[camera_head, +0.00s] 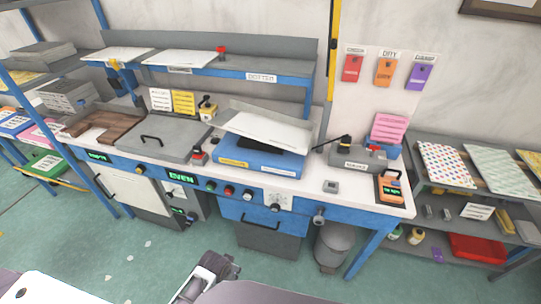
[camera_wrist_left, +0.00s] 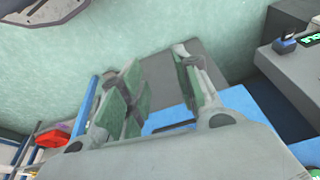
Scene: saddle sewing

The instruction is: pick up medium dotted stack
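A stack topped by a white sheet with coloured dots (camera_head: 445,164) lies on top of the grey shelf unit at the right in the head view. I cannot tell its size class or thickness. My left gripper (camera_head: 217,267) is low at the bottom middle of the head view, over the floor in front of the bench, far from the dotted sheet. In the left wrist view its two fingers (camera_wrist_left: 160,88) stand apart with nothing between them. The dotted sheet cannot be made out in the wrist view. My right gripper is not in view.
A green-patterned sheet (camera_head: 505,168) lies right of the dotted one. The long workbench (camera_head: 352,200) holds a tilted white board on a blue machine (camera_head: 258,158) and an orange device (camera_head: 390,188). A grey bin (camera_head: 333,246) stands beneath. The floor (camera_head: 400,275) in front is clear.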

